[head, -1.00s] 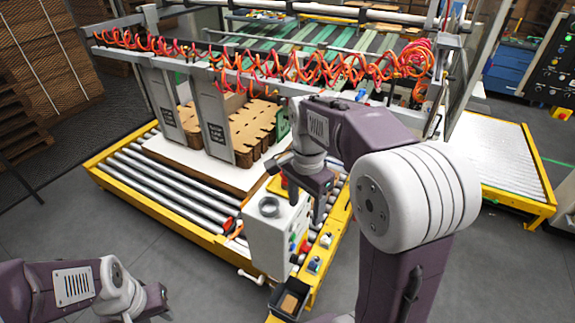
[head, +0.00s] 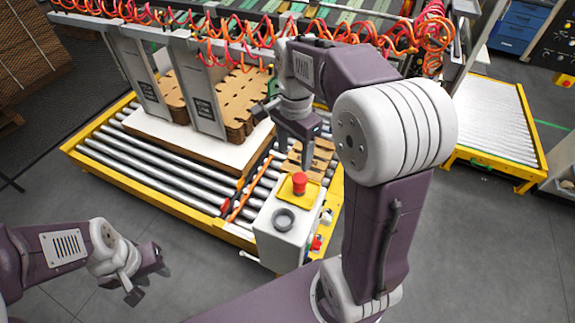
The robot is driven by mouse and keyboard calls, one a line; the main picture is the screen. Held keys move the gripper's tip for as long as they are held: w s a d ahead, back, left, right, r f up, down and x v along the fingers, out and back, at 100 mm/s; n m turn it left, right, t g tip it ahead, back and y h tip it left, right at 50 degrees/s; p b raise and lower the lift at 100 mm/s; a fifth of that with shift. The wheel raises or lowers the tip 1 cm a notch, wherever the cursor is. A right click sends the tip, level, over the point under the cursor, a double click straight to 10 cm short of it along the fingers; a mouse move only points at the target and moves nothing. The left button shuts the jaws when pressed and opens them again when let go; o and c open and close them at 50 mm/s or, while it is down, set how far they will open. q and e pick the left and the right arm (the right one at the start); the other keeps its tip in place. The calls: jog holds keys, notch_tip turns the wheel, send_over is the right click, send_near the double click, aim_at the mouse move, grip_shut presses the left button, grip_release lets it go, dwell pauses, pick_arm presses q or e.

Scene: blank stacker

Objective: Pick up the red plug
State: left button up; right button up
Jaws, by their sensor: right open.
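A small red plug-like piece (head: 316,243) shows at the right side of the white control box; it is partly hidden and too small to make out fully. My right gripper (head: 284,140) is open and empty, above and behind the box, apart from the red piece. My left gripper (head: 149,281) hangs over the grey floor at the lower left, far from the box, with its fingers apart and nothing between them.
The control box (head: 284,237) bears a red mushroom button (head: 299,182) on a yellow plate and a grey ring (head: 284,219). Roller conveyor (head: 150,165) and stacked cardboard (head: 245,100) lie behind. My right arm covers the area right of the box.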

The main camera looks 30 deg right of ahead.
aim_at(300, 177)
jog(key=s, duration=0.1)
jog(key=s+f, duration=0.1)
jog(key=s+f+p, duration=0.1)
jog(key=s, duration=0.1)
jog(key=shift+f, duration=0.35)
jog(key=shift+w+d+f+p, duration=0.1)
jog(key=shift+w+f+p, duration=0.2)
jog(key=shift+w+f, duration=0.4)
notch_tip(300, 177, down, 4)
jog(key=shift+d+f+p, duration=0.1)
jog(key=shift+p, duration=0.55)
jog(key=shift+s, duration=0.4)
jog(key=shift+w+f, duration=0.1)
jog(key=shift+w, duration=0.2)
jog(key=c, duration=1)
grip_shut()
pick_arm(q)
jog(key=s+r, duration=0.2)
jog(key=r, duration=0.1)
jog(key=shift+s+r, duration=0.1)
jog(key=shift+s, duration=0.05)
pick_arm(e)
jog(key=shift+s, duration=0.1)
